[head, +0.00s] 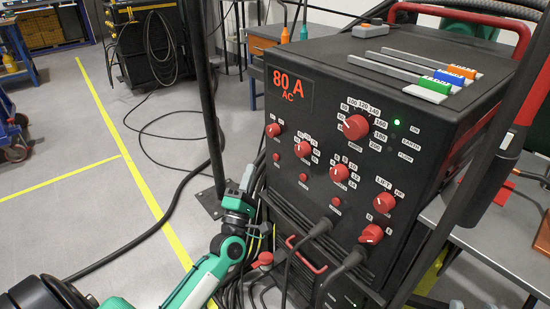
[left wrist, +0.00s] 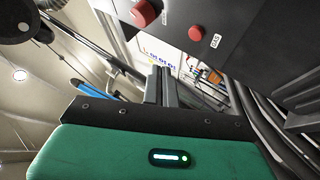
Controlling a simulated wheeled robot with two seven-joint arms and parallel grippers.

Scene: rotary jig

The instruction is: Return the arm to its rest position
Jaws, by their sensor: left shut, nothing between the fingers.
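My left arm (head: 205,275), green and white, reaches in from the bottom left of the head view. Its wrist end is beside the lower left edge of the black welding machine (head: 322,115). My left gripper (left wrist: 160,72) shows in the left wrist view with its two dark fingers together and nothing between them. Its fingertips are hard to make out in the head view. The machine's front, with red knobs (left wrist: 145,13), is above the fingers in the wrist view; I cannot tell the gap. My right gripper is not in view.
Red knobs (head: 356,127) and cables (head: 310,240) are on the machine's front. A dark upright post (head: 209,110) stands left of it, close to my arm. Three flat tools with coloured handles (head: 448,76) lie on top. The grey floor (head: 70,180) at left is mostly clear.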

